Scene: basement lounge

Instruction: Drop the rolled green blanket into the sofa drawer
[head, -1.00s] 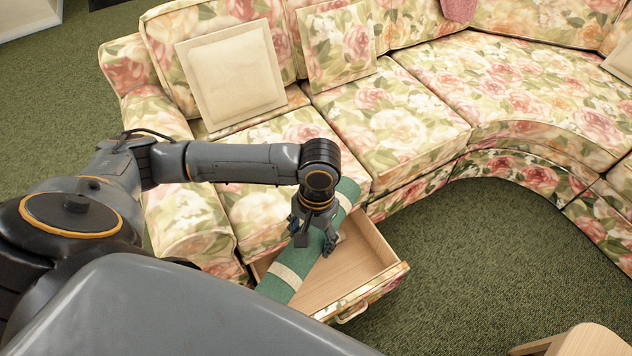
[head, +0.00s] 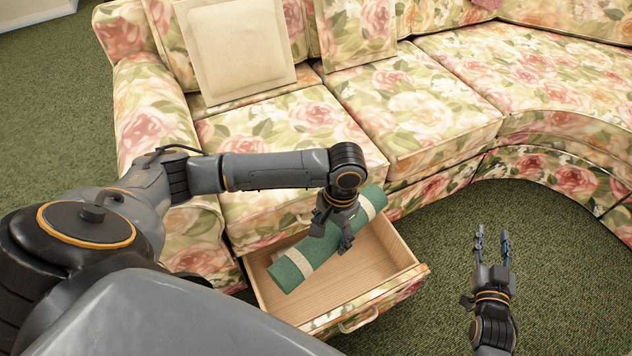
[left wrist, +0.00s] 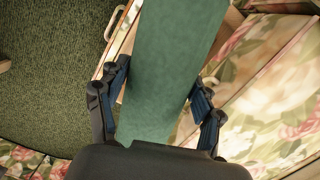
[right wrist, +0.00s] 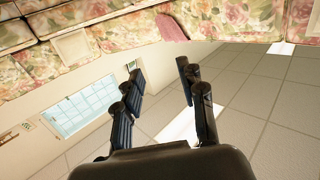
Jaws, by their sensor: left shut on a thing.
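The rolled green blanket (head: 305,256) has two pale bands and lies slanted in my left gripper (head: 337,236), above the open sofa drawer (head: 375,268). The left wrist view shows the blanket (left wrist: 168,70) between the two fingers of my left gripper (left wrist: 160,100), which is shut on it. The drawer is pale wood inside with a floral front and a handle. Its inside looks empty where it shows; part is hidden by the blanket and gripper. My right gripper (head: 492,240) is open and empty over the carpet, right of the drawer; it also shows in the right wrist view (right wrist: 187,85).
The floral sofa (head: 290,130) curves behind the drawer, with a cream cushion (head: 240,48) and a floral cushion (head: 357,35) on it. Green carpet (head: 420,325) lies free right of the drawer. The right wrist view shows a window (right wrist: 82,108).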

